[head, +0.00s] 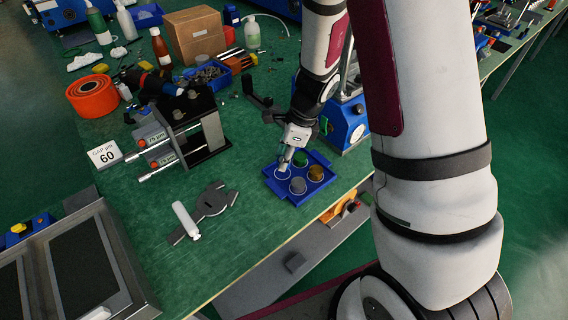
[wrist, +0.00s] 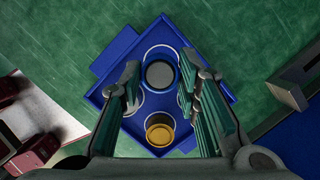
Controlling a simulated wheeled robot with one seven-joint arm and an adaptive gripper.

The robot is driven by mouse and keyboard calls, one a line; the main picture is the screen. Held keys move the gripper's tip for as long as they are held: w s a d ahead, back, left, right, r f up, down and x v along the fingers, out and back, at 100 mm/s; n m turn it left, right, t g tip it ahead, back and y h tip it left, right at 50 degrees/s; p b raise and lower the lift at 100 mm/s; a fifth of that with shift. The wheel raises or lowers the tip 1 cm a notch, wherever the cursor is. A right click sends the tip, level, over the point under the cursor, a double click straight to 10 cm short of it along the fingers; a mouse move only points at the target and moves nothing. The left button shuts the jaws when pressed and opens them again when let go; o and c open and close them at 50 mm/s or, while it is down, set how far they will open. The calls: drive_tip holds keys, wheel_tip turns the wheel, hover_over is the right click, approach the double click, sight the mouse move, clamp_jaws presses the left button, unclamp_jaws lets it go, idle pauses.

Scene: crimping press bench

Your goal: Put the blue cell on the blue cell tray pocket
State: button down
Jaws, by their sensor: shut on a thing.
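The blue tray (head: 271,184) lies near the bench's front edge. My gripper (head: 285,164) points down over the left pocket, which has a white ring. In the wrist view, my gripper (wrist: 160,78) is shut on a round cell (wrist: 160,74) with a dull grey-blue top, taken as the blue cell. The white ring shows around it; I cannot tell whether it touches the pocket floor. The gold cell (wrist: 158,131) is opposite; the fingers partly hide the side pockets.
A blue machine (head: 345,124) stands close behind the tray's right side. A black fixture (head: 205,135) with cylinders stands to the left.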

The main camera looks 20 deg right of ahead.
drive_tip(key=shift+d+b+x, duration=0.2)
drive_tip(key=shift+b+x, duration=0.05)
drive_tip(key=shift+x, duration=0.65)
drive_tip(key=shift+d+b+x, duration=0.2)
drive_tip(key=shift+x, duration=0.65)
drive_tip(key=shift+f, duration=0.1)
drive_tip(key=shift+f, duration=0.15)
drive_tip(key=c, duration=1.2)
unclamp_jaws()
